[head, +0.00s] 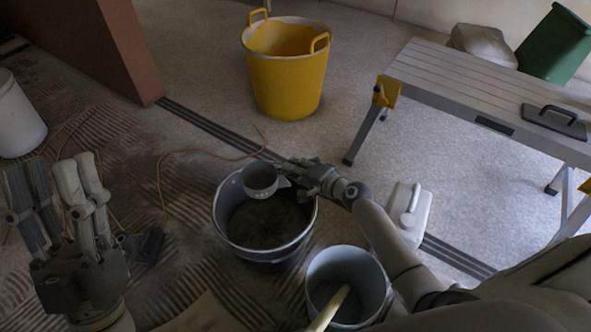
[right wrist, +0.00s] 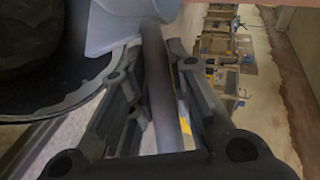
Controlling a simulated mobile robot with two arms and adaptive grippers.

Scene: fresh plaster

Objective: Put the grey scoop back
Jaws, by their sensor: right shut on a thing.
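The grey scoop (head: 260,180) is over the mouth of a dark-rimmed bucket (head: 223,229) that holds dark material. My right gripper (head: 297,178) is shut on the scoop's handle, to the right of its bowl. In the right wrist view, the handle (right wrist: 158,85) runs between the fingers, and the pale grey bowl (right wrist: 118,22) shows at the top, next to the bucket. I cannot tell whether the scoop touches the material. My left gripper (head: 53,182) is open and empty at the left, its two finger pairs apart.
A grey bucket (head: 375,283) with a pale wooden stick stands in front. A white canister (head: 410,212) is right of my right forearm. A yellow tub (head: 288,85) stands behind. A workbench (head: 455,83) bearing a trowel (head: 553,122) is at right. A cord (head: 200,152) lies on the floor.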

